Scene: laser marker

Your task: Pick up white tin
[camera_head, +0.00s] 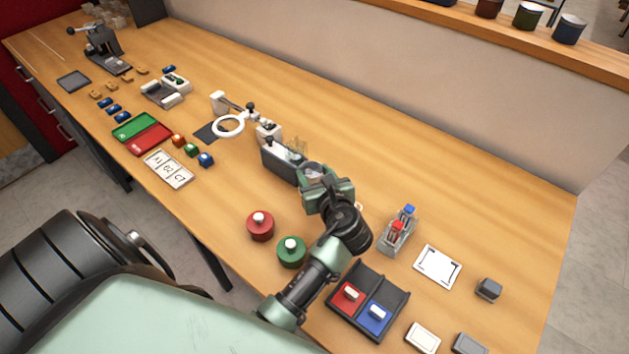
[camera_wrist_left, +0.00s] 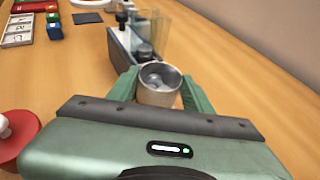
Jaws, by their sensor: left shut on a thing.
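The white tin (camera_wrist_left: 159,94) is an open-topped cup with a grey metallic inside. It stands between the green fingers of my left gripper (camera_wrist_left: 160,92) in the left wrist view, and the gripper is shut on it. In the head view my left gripper (camera_head: 316,172) is at the right end of the dark grey rack, and the arm hides most of the tin. I cannot tell whether the tin touches the table. My right gripper is not in view.
The dark rack (camera_head: 281,165) with clear upright pieces stands right beside the tin. A red pot (camera_head: 260,227) and a green pot (camera_head: 291,253) with white knobs stand nearer the front edge. A dark tray (camera_head: 354,323) and a bottle holder (camera_head: 396,238) lie to the right. The table behind the gripper is clear.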

